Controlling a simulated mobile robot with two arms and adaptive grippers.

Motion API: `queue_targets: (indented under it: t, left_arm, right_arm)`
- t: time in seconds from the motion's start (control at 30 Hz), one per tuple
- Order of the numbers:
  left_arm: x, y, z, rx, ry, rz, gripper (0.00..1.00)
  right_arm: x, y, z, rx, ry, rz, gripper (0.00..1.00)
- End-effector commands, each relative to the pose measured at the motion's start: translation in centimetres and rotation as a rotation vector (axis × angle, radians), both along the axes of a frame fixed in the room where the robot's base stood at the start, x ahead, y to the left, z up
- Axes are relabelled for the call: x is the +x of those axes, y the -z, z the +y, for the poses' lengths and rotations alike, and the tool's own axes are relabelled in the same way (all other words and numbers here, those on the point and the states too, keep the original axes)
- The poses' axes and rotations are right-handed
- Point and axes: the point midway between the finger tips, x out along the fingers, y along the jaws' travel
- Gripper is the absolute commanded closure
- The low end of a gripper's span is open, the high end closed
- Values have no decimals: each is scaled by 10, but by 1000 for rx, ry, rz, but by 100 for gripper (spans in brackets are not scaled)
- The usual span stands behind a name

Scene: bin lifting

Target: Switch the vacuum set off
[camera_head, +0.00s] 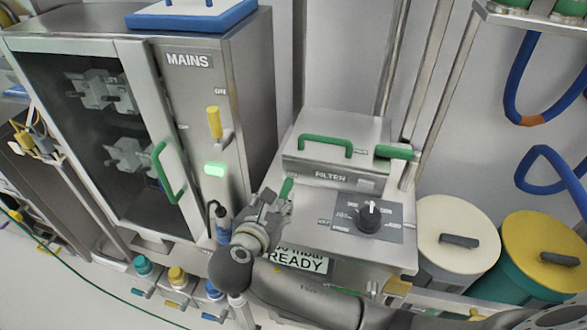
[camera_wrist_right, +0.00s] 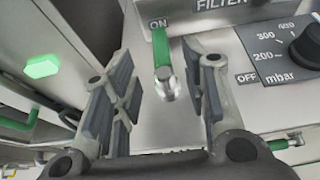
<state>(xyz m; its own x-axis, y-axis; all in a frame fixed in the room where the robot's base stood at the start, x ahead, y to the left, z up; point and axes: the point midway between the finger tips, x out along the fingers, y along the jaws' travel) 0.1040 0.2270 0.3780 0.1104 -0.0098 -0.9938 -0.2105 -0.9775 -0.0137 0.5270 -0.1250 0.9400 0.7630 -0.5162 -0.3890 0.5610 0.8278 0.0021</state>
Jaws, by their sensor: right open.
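The vacuum set (camera_head: 318,232) is a metal unit with a "FILTER" label and a "READY" sign on its front. Its green toggle lever (camera_wrist_right: 161,48) stands at the "ON" mark in the right wrist view; its upper part also shows in the head view (camera_head: 287,187). A black dial (camera_head: 369,216) marked in mbar, with an "OFF" mark, is to its right; the wrist view shows it too (camera_wrist_right: 306,48). My right gripper (camera_head: 277,206) is open at the lever, its fingers (camera_wrist_right: 163,90) on either side of it with gaps. Contact is not visible. My left gripper is not in view.
A "MAINS" cabinet (camera_head: 262,85) with a yellow lever (camera_head: 214,122), a lit green lamp (camera_head: 214,169) and a green door handle (camera_head: 167,172) stands left. A green handle (camera_head: 325,141) tops the filter box. Lidded bins, cream (camera_head: 456,228) and yellow (camera_head: 545,245), stand right.

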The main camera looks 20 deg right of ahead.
Motion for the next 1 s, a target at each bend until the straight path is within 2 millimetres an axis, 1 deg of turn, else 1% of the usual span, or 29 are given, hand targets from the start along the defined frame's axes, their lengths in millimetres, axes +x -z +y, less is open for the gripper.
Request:
queue_targets:
  t: [0.1,0.17,0.27,0.4,0.5,0.6,0.7,0.87,1.0]
  left_arm:
    - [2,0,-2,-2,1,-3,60]
    - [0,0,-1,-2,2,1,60]
    - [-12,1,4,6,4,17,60]
    - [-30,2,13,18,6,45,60]
    - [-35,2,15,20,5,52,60]
    - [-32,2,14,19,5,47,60]
    - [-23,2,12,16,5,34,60]
    - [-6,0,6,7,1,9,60]
    - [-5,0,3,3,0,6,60]
  right_arm:
    - [3,0,-2,-6,-1,0,59]
    - [8,3,-6,-7,0,1,59]
    - [20,9,-15,-8,1,1,59]
    - [41,20,-30,-8,1,1,59]
    - [55,28,-38,-6,1,1,59]
    - [67,34,-46,-5,-1,1,59]
    - [76,38,-51,-4,-2,0,59]
    - [81,41,-55,-2,-1,2,59]
    - [82,41,-56,-1,-2,1,59]
